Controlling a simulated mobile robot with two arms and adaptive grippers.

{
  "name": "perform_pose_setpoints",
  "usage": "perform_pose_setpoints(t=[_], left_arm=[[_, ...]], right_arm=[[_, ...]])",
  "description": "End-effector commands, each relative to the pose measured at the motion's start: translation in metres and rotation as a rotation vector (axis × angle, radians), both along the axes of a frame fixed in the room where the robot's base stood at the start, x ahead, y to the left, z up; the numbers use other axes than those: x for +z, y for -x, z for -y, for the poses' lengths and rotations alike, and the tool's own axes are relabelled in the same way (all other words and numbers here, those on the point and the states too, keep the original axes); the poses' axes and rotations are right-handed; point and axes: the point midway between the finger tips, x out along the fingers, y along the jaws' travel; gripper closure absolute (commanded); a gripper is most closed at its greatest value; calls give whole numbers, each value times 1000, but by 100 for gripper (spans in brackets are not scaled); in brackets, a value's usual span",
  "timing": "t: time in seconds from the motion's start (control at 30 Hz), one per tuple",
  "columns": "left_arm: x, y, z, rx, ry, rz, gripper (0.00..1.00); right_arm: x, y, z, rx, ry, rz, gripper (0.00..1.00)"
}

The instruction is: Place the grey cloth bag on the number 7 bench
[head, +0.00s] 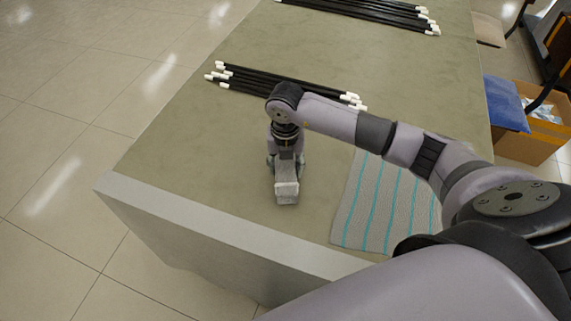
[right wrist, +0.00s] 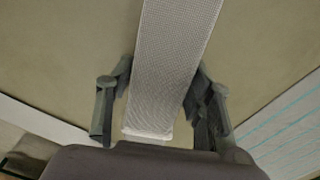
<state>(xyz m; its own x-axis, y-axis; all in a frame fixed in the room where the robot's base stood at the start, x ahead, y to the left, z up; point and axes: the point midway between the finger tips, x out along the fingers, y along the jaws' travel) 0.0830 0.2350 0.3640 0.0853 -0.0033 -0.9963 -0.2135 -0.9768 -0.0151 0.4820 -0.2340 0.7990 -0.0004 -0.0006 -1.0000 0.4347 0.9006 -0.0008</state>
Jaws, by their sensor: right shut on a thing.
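My right gripper (head: 286,168) points down over the near left part of the bench (head: 190,140). It is shut on a light grey, woven-textured thing that I take for the grey cloth bag (head: 287,192). In the right wrist view the bag (right wrist: 172,60) runs as a long narrow shape between the two fingers (right wrist: 160,95), with a paler near end. I cannot tell whether the bag touches the bench top. No number shows on the bench. My left gripper is not in view.
A grey cloth with teal stripes (head: 380,205) lies right of the gripper. Black rods with white ends (head: 285,83) lie behind it, and more rods (head: 365,10) at the far end. A blue thing (head: 506,104) and cardboard box (head: 537,145) stand beyond the right edge. The left bench top is clear.

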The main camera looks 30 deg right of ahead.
Motion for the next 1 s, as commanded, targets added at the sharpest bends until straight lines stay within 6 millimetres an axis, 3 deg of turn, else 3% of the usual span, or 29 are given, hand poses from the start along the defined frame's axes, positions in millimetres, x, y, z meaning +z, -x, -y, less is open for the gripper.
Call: perform_pose_setpoints(t=[0.07, 0.1, 0.37, 0.77, 1.0], left_arm=[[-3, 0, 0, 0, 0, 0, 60], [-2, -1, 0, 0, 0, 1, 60], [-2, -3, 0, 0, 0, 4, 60], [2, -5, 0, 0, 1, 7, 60], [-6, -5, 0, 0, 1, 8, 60]], right_arm=[[-4, 0, 0, 0, 0, 0, 83], [-3, 0, 0, 0, 0, 0, 50], [-2, 0, 0, 0, 0, 0, 33], [4, 0, 0, 0, 0, 1, 32], [45, -2, 0, 1, 0, 7, 32]])
